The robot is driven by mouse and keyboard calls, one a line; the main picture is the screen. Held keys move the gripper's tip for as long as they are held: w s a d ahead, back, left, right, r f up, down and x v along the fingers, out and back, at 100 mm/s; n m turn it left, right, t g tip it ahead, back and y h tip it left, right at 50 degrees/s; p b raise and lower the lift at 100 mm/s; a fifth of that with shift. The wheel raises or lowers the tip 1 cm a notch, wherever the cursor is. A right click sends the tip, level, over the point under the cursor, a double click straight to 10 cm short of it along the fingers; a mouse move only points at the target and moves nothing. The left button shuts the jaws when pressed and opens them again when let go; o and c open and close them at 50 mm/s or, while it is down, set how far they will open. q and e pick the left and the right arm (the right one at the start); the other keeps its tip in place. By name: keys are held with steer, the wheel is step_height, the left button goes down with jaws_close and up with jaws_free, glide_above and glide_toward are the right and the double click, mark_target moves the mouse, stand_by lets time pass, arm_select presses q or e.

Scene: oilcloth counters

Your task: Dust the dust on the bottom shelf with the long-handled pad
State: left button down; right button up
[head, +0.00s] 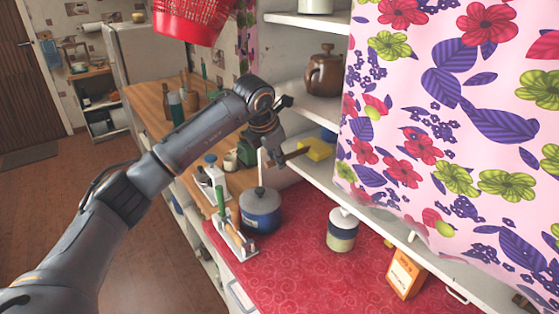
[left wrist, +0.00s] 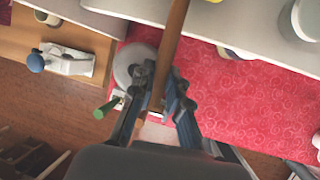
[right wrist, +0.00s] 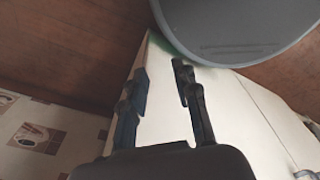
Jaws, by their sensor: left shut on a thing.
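My left gripper (head: 277,158) is shut on the brown handle (left wrist: 174,40) of the long-handled pad, in front of the lower shelf opening. The yellow pad (head: 316,150) is inside the shelf, over the bottom shelf (head: 325,176). I cannot tell whether it touches the board. In the left wrist view the handle runs up from between the fingers (left wrist: 160,88), and a yellow bit shows at the top edge. I make out no dust; part of the shelf is hidden behind the flowered curtain (head: 450,120). My right gripper (right wrist: 163,80) is open and empty, in the right wrist view only.
A brown teapot (head: 324,72) stands on the shelf above. A red basket (head: 190,20) hangs overhead.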

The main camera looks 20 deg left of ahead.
arm_select(q)
steer(key=shift+w, duration=0.1)
steer(key=d, duration=0.1)
steer(key=s+d, duration=0.2)
steer(key=d, duration=0.1)
steer(key=shift+r+b, duration=0.35)
stand_by(1.1)
steer(key=s+a+r+b, duration=0.1)
steer(key=s+a+b, duration=0.4)
steer(key=s, duration=0.7)
steer(key=shift+s+a+r, duration=0.15)
steer(key=shift+a+r, duration=0.15)
steer(key=shift+a, duration=0.85)
steer(key=shift+f, duration=0.1)
